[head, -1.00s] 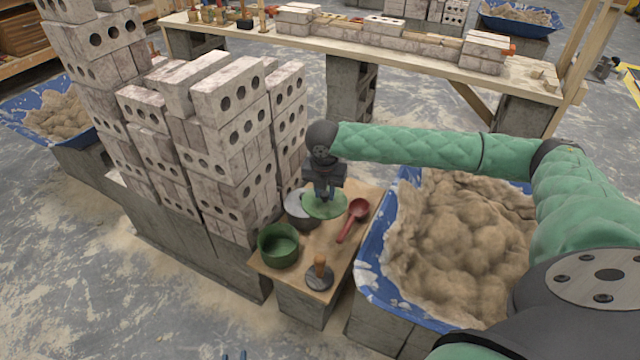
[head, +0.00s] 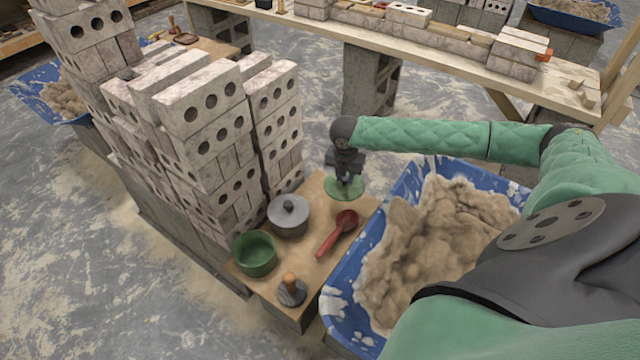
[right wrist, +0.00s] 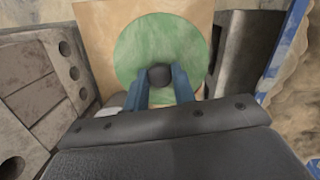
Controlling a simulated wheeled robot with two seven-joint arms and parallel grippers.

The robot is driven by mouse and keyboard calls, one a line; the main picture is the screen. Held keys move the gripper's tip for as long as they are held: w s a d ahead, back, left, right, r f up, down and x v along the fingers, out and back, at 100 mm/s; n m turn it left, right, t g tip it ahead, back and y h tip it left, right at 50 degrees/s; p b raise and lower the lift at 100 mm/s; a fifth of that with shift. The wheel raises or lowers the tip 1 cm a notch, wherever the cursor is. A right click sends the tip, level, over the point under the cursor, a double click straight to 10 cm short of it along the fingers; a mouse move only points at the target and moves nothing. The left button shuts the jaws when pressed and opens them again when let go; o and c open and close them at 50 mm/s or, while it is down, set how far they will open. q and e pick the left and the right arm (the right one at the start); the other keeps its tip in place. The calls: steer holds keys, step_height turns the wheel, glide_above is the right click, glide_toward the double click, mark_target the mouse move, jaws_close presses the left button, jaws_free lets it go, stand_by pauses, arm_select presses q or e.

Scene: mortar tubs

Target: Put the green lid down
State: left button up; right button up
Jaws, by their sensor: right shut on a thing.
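The green lid (head: 344,190) is a round disc at the far end of a small wooden board (head: 312,238). My right gripper (head: 344,178) points down over it and is shut on its dark knob. The right wrist view shows the lid (right wrist: 150,42) with the knob between the two blue fingers (right wrist: 160,80) and the board beneath. I cannot tell whether the lid touches the board. A green pot (head: 255,254) stands open at the board's near left. A grey pot (head: 289,215) with a grey lid stands between them. My left gripper is not in view.
A red ladle (head: 338,234) lies right of the grey pot, and a wooden-handled tool (head: 291,289) stands at the near edge. Stacked bricks (head: 215,130) rise at left. A blue tub of mortar (head: 345,275) borders the board on the right.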

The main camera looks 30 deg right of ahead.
steer(key=w+a+f, duration=0.1)
steer(key=w+f, duration=0.1)
steer(key=w, duration=0.1)
steer(key=w+f, duration=0.2)
steer(key=w, duration=0.1)
steer(key=w+a+f, duration=0.1)
steer(key=w+f, duration=0.1)
steer(key=w, duration=0.1)
steer(key=shift+w+a+b, duration=0.1)
steer(key=shift+a+b, duration=0.25)
steer(key=shift+f, duration=1.9)
steer(key=shift+f, duration=0.1)
steer(key=o, duration=1)
steer(key=r, duration=0.4)
steer(key=a+r, duration=0.1)
steer(key=r, duration=0.7)
steer(key=shift+s+a+p, duration=0.15)
steer(key=shift+s+p, duration=0.2)
